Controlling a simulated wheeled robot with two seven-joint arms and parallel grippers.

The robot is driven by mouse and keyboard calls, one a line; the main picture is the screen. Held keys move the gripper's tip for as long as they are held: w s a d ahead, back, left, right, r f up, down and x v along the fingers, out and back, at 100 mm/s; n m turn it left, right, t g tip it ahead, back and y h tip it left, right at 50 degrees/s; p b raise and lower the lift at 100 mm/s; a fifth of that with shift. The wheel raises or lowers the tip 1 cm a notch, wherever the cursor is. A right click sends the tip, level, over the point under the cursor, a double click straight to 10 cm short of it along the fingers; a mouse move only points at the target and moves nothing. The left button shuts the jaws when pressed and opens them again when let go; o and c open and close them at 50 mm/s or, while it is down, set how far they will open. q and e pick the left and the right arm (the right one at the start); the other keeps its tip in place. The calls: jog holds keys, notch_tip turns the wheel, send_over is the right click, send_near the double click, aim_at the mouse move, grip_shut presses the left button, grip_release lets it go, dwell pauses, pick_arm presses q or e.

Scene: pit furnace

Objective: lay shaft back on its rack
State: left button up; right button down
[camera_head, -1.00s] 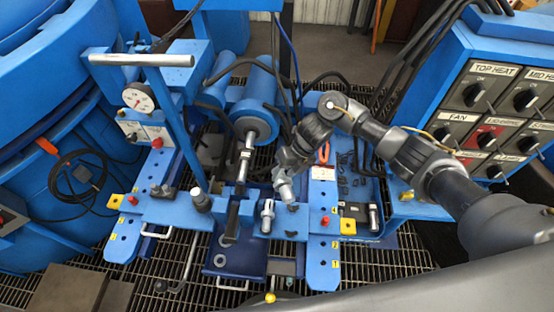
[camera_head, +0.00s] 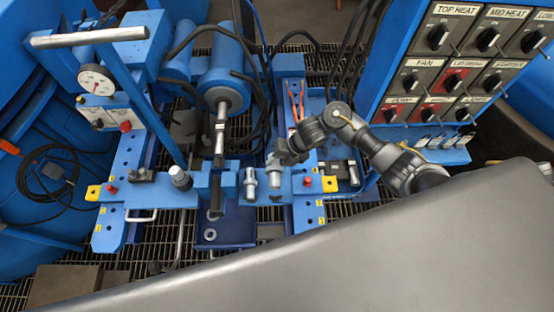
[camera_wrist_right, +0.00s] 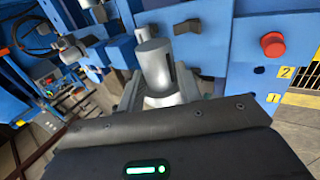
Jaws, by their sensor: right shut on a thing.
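My right gripper (camera_head: 277,163) is shut on a short silver shaft (camera_head: 275,180), which hangs roughly upright below it, over the right part of a blue crossbar (camera_head: 295,182). In the right wrist view the shaft (camera_wrist_right: 155,66) shows as a grey cylinder with a dark slot, between the fingers of my right gripper (camera_wrist_right: 160,92). Its lower end is partly hidden, so I cannot tell whether it touches the crossbar. Another silver cylinder (camera_head: 250,183) stands just left of it. I cannot tell which part is the rack. My left gripper is out of view.
A switch panel (camera_head: 455,65) stands at the right. A dial gauge (camera_head: 96,79) and upright blue post are at left. Dark cables hang behind. A blue motor-like cylinder (camera_head: 224,85) lies behind the crossbar.

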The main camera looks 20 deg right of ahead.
jog(key=shift+w, duration=0.1)
jog(key=shift+f+b, duration=2.05)
jog(key=shift+f, duration=0.25)
jog(key=shift+f+b, duration=1.2)
jog(key=shift+a+f+b, duration=0.1)
jog(key=shift+f+b, duration=0.5)
jog(key=shift+b, duration=0.05)
jog(key=c, duration=0.9)
grip_release()
jog(key=shift+c, duration=0.2)
jog(key=shift+o, duration=0.3)
jog(key=shift+s+f, duration=0.2)
jog(key=v, duration=1.1)
jog(key=shift+p, duration=0.45)
